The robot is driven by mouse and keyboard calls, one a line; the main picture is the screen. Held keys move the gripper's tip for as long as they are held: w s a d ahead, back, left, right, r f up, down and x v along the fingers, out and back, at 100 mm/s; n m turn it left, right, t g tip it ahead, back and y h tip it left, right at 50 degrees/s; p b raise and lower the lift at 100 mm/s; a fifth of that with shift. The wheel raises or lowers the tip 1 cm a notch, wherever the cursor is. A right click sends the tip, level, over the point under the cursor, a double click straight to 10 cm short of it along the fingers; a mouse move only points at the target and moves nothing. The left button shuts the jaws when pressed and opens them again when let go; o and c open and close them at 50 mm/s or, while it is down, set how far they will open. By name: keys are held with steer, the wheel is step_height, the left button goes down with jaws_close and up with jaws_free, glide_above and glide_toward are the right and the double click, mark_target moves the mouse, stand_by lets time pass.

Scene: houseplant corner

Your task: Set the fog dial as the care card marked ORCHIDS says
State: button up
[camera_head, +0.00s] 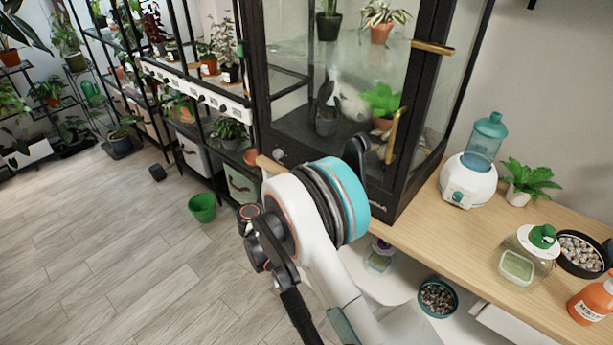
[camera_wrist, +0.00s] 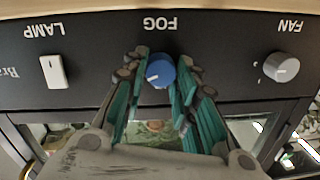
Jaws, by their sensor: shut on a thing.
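In the wrist view the panel lettering is upside down. The blue fog dial (camera_wrist: 160,70) sits below the word FOG in that picture, with a short white mark toward its lower left. My gripper (camera_wrist: 159,76) has its teal-padded fingers on both sides of the dial and is shut on it. In the head view my arm hides the fog dial and the fingers. The black-framed glass cabinet (camera_head: 390,205) stands behind my arm. No care card marked ORCHIDS can be read in either view.
On the panel are a white LAMP switch (camera_wrist: 54,71) and a grey FAN knob (camera_wrist: 281,67). A brass door handle (camera_head: 392,138) sticks out near my arm. A blue-topped water bottle unit (camera_head: 468,182) stands on the wooden bench (camera_head: 420,222). A green bucket (camera_head: 202,208) is on the floor.

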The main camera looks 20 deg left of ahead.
steer(key=shift+f+m, duration=0.1)
steer(key=shift+m, duration=0.2)
steer(key=o, duration=1)
steer(key=shift+o, duration=0.2)
steer(key=v, duration=1.2)
